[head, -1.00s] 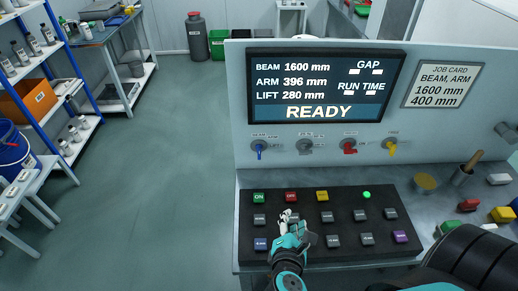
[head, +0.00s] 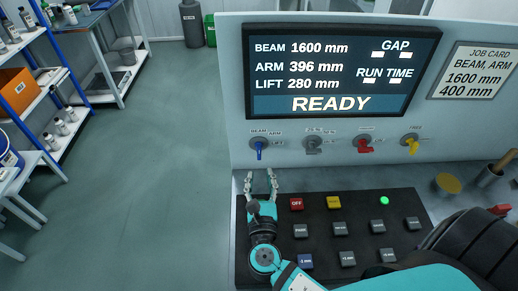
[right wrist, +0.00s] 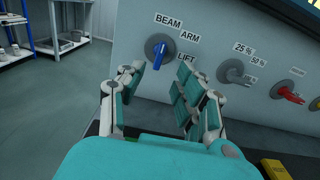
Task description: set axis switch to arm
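The axis switch (head: 259,149) is a blue lever knob on a grey round base, at the left of the upright panel, with labels BEAM, ARM and LIFT around it. It also shows in the right wrist view (right wrist: 159,54), beyond and between my fingers. Its lever stands near vertical; I cannot tell which label it is set to. My right gripper (head: 260,177) is open and empty, just below the switch in the head view and apart from it. The display (head: 342,75) reads BEAM 1600 mm, ARM 396 mm, LIFT 280 mm, READY. My left gripper is out of view.
Grey, red (head: 365,146) and yellow (head: 411,144) knobs sit right of the switch. The button box (head: 320,215) lies below, partly hidden by my right arm. The job card (head: 474,72) reads BEAM, ARM, 1600 mm, 400 mm. Open floor lies left of the panel.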

